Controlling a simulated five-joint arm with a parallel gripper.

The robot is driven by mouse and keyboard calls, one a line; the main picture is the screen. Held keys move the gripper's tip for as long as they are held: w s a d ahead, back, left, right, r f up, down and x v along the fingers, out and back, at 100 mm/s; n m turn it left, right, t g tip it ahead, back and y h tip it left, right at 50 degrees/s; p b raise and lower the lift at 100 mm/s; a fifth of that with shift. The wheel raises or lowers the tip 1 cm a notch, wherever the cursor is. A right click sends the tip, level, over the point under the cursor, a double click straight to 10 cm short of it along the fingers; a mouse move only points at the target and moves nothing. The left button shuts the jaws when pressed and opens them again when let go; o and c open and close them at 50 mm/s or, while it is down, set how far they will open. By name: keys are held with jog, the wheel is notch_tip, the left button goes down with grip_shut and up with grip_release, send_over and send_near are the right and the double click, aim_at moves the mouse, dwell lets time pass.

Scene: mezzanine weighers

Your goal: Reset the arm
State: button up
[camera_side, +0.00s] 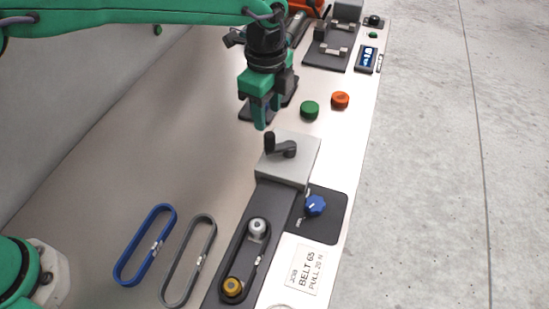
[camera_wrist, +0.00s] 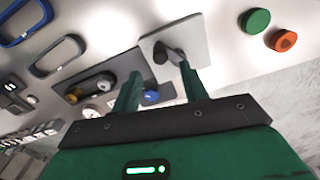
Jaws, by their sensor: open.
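My green gripper (camera_side: 262,115) hangs above the bench, just behind and above the grey block with a black crank handle (camera_side: 282,147). In the wrist view my gripper (camera_wrist: 160,85) has its two fingers apart with nothing between them. The crank handle (camera_wrist: 170,50) shows beyond the fingertips on its light grey plate. I cannot tell whether a finger touches the handle, though a gap appears in the side view.
A blue belt (camera_side: 145,243) and a grey belt (camera_side: 188,260) lie left of the dark pulley plate (camera_side: 240,262). A blue knob (camera_side: 315,205), a green button (camera_side: 309,110) and an orange button (camera_side: 340,100) stand nearby. Bare bench lies at left.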

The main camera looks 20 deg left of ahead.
jog(key=s+a+r+n+t, duration=0.1)
jog(key=s+a+r+n, duration=0.2)
jog(key=a, duration=0.4)
jog(key=s+a+r+n+t+h, duration=0.1)
jog(key=a+r+n, duration=0.2)
jog(key=a+r, duration=0.3)
jog(key=s+a+r+n+t, duration=0.1)
jog(key=s+a+r+n, duration=0.15)
jog(key=a, duration=0.55)
jog(key=s+a+f+n+t+y, duration=0.1)
jog(key=s+a+f+n+t, duration=0.1)
jog(key=s+a+n, duration=0.9)
jog(key=s+a, duration=0.2)
jog(key=s, duration=0.2)
jog(key=shift+s+t, duration=0.25)
jog(key=shift+t, duration=0.05)
jog(key=shift+d, duration=0.1)
